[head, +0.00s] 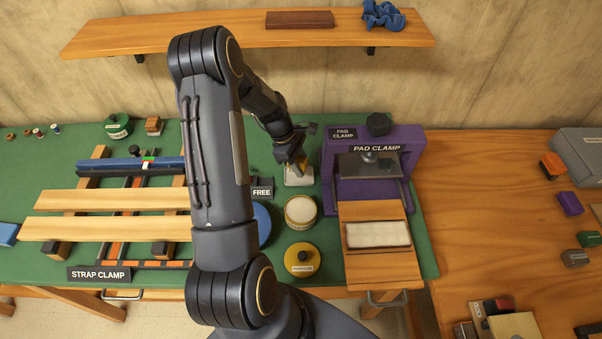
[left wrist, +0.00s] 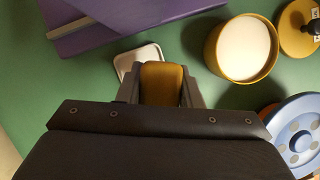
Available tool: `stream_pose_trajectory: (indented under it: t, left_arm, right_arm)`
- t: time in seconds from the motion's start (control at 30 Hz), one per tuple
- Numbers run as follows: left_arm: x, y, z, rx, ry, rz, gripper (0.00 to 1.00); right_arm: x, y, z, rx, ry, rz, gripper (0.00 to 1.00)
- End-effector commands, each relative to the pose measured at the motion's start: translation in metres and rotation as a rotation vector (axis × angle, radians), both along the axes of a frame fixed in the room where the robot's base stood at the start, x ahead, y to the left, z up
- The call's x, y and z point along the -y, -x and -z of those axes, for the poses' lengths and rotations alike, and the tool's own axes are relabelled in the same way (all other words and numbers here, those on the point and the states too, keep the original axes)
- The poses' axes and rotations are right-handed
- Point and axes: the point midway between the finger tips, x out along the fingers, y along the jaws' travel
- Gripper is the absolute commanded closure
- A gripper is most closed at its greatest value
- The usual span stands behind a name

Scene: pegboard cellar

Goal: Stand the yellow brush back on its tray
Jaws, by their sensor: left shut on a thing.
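My left gripper (head: 295,162) reaches over the green mat and is shut on the yellow brush. The yellow brush (left wrist: 163,82) shows between the two fingers in the left wrist view. In the head view only a small yellow part of it shows under the fingers. The small white tray (head: 298,181) lies on the mat right below the gripper. In the left wrist view the tray (left wrist: 139,55) is partly hidden behind the brush. I cannot tell whether the brush touches the tray. My right gripper is not in view.
The purple pad clamp (head: 331,186) stands close to the right of the tray. An open yellow tin (head: 300,211) stands in front, with a yellow lid (head: 302,262) nearer. A FREE sign (head: 262,189) and a blue round thing (head: 263,224) are to the left.

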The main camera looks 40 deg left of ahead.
Motion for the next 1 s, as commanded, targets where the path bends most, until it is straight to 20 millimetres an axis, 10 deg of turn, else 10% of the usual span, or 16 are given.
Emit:
stream_pose_trajectory:
  t: [0.5,0.9,0.93,1.0]
  left_arm:
    - [-0.010,-0.018,0.055,-0.001,0.001,-0.001,0.89]
    - [-0.010,-0.018,0.058,0.000,0.000,0.000,0.89]
    - [-0.010,-0.018,0.058,0.000,0.000,0.000,0.66]
    - [-0.010,-0.018,0.057,0.000,0.000,0.000,0.59]
  right_arm:
    - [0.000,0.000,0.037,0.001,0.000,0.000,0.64]
    - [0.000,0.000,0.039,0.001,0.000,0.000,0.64]
    - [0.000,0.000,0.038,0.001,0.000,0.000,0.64]
    - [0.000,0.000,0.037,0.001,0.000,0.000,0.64]
